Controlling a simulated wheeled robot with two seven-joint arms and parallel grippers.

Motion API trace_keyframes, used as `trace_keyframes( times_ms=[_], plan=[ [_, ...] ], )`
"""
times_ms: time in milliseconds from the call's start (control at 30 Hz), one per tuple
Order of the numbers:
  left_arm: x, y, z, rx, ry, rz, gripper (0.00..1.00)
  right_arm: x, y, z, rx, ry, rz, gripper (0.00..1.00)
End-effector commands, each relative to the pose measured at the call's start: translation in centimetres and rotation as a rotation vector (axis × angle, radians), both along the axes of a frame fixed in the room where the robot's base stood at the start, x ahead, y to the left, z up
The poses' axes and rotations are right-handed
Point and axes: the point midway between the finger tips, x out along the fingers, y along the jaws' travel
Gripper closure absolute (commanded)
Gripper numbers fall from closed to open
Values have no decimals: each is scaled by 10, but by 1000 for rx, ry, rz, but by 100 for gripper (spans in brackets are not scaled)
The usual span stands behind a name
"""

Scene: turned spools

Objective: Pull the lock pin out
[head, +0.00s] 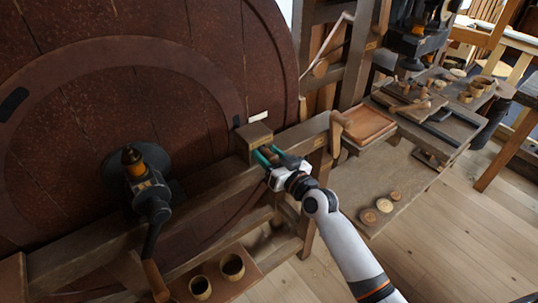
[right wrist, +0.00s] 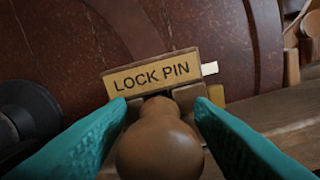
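The lock pin's rounded brown wooden knob (right wrist: 160,148) is in the lower middle of the right wrist view. It sits in front of a wooden block with a brass plate (right wrist: 151,74) marked "LOCK PIN". In the head view the block (head: 254,133) stands on the wooden rail beside the big wheel. My right gripper (head: 264,156) reaches the block from the front. Its teal fingers in the right wrist view (right wrist: 162,106) are open on both sides of the knob, with a gap visible at each side. My left gripper is not in view.
A large dark red wheel (head: 90,60) fills the left. A black hub with a crank (head: 151,195) projects at left. The wooden rail (head: 215,196) runs below the block. Cups (head: 232,267) stand on a low shelf. A bench with a tray (head: 366,124) is at right.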

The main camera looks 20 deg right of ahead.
Motion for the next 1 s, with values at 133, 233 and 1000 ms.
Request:
trace_keyframes(
  times_ms=[133,233,1000],
  plan=[
    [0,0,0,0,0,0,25,0,0,0,0,0,0,78],
    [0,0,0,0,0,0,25,0,0,0,0,0,0,94],
    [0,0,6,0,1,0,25,-33,-12,-2,-1,4,0,65]
  ],
)
